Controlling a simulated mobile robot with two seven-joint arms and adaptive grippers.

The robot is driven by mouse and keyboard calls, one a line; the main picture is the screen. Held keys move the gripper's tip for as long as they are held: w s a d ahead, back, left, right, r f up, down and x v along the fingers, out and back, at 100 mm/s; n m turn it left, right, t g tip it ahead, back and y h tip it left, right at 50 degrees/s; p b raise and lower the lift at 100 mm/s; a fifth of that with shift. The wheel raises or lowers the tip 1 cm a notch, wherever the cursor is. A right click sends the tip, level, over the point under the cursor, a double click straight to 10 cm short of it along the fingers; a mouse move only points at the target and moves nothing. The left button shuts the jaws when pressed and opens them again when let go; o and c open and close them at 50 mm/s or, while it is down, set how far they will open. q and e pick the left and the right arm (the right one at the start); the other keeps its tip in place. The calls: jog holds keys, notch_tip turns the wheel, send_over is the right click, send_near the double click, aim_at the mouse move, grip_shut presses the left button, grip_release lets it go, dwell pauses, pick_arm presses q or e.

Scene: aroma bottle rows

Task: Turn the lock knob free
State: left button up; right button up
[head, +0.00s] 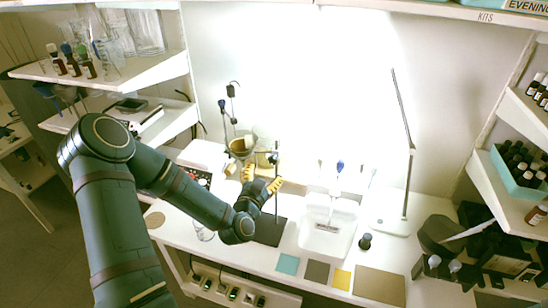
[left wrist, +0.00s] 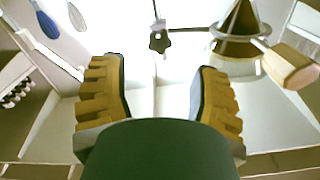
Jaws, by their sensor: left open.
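The dark lobed lock knob (left wrist: 158,40) sits on a clamp on a thin upright rod, in the upper middle of the left wrist view. In the head view a small dark part on the rod (head: 273,158), just past my fingers, looks like the same knob. My left gripper (head: 262,178) is open in front of the stand, with its yellow ribbed fingers apart. In the left wrist view the gripper (left wrist: 158,78) has nothing between its fingers, and the knob lies beyond the gap, apart from both. My right gripper is not in view.
A cone-shaped funnel (left wrist: 238,28) with a wooden handle (left wrist: 288,66) is close to the right of the knob. On the bench (head: 232,247) are a white container (head: 327,232), coloured squares and a lamp (head: 407,150). Shelves with bottles flank both sides.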

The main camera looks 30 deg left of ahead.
aim_at(272, 161)
pick_arm(q)
jog(key=p+x, duration=0.1)
jog(key=x, duration=0.7)
jog(key=shift+d, duration=0.1)
grip_shut()
